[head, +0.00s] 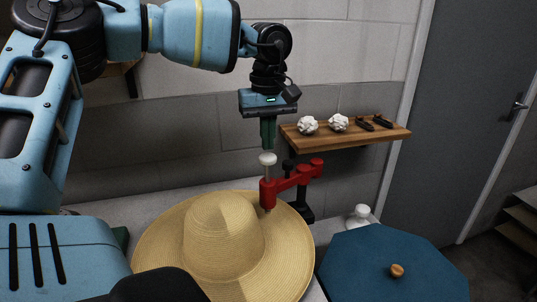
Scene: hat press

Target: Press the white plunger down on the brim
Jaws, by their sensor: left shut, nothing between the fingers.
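The white plunger (267,159) is a round knob on a pale rod at the top of the red press arm (290,183). The red arm reaches over the right side of the straw hat's brim (285,240), and its lower end is at or just above the brim; I cannot tell whether they touch. The straw hat (222,235) lies crown up on the table. My left gripper (268,146) points straight down with its fingers shut and empty, directly over the plunger. Only a small gap, if any, shows between the fingertips and the knob. My right gripper is not in view.
A blue octagonal thing with a wooden knob (397,271) is at the front right. A white bottle-like object (360,215) stands behind it. A wooden shelf (350,141) on the back wall holds crumpled white balls (308,125) and dark items. A grey door (465,110) is at right.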

